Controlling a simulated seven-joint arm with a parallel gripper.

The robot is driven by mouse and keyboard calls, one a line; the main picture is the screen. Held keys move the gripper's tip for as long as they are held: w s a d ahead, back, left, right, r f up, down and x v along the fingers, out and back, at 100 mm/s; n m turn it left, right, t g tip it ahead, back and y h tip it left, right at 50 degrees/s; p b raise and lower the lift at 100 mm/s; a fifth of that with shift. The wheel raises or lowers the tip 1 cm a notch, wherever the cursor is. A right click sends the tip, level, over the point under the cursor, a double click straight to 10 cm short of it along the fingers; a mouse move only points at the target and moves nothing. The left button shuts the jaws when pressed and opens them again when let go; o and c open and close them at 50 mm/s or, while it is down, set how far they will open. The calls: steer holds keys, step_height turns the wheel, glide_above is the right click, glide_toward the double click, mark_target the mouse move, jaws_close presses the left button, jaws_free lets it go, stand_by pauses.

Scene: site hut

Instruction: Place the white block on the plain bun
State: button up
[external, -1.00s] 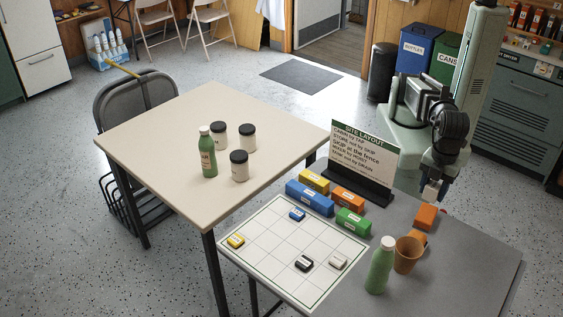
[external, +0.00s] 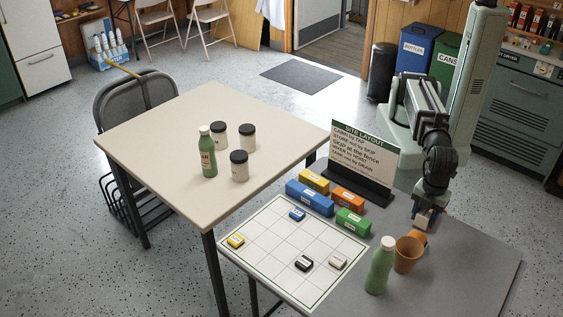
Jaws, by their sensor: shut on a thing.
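No bun shows in the view. My gripper (external: 425,217) is to the right of the board, over the grey table, pointing down. It is shut on an orange block (external: 422,221), mostly hidden by the fingers. I cannot tell whether the block is off the table.
A terracotta cup (external: 407,255), an orange piece (external: 418,236) and a green bottle (external: 380,267) stand near my gripper. Blue (external: 309,197), yellow (external: 314,181), orange (external: 348,199) and green (external: 352,222) blocks line the board's edge before a sign (external: 364,155). The grey table's right side is clear.

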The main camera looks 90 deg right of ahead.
mark_target(418, 234)
steer(key=shift+f, duration=2.25)
steer(key=shift+f, duration=0.1)
steer(key=o, duration=1.1)
steer(key=shift+r, duration=6.15)
